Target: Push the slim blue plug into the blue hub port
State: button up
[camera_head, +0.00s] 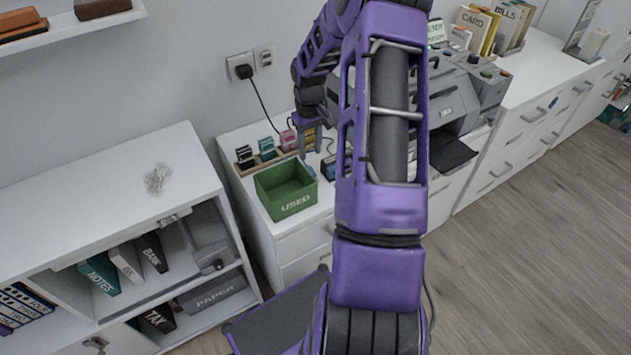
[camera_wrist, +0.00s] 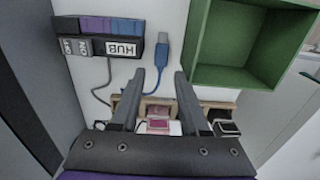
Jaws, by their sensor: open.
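The dark hub (camera_wrist: 98,45), marked HUB, lies at the upper left of the wrist view, with purple and blue sections along its far edge. The slim blue plug (camera_wrist: 162,48) lies on the white top between the hub and the green box, apart from both. Its blue cable runs back between my fingers. My gripper (camera_wrist: 156,74) is open and empty, its fingertips just short of the plug in the picture; its height above the top is unclear. In the head view my gripper (camera_head: 310,150) is above the cabinet, and my arm hides part of the hub (camera_head: 328,167).
The green box (camera_head: 287,190) marked USED stands close beside the plug. A wooden rack (camera_wrist: 209,104) with several stamps lies below my fingers in the wrist view. A black cable (camera_head: 267,108) hangs from the wall socket. A grey printer (camera_head: 455,100) stands to the right.

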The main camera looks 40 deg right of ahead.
aim_at(309, 168)
jog(key=shift+w+f+b, duration=0.15)
jog(key=shift+f+b, duration=0.1)
jog(key=shift+f, duration=1.5)
jog(key=shift+w+f+b, duration=0.15)
jog(key=shift+f+b, duration=0.05)
jog(key=shift+f, duration=1.55)
grip_shut()
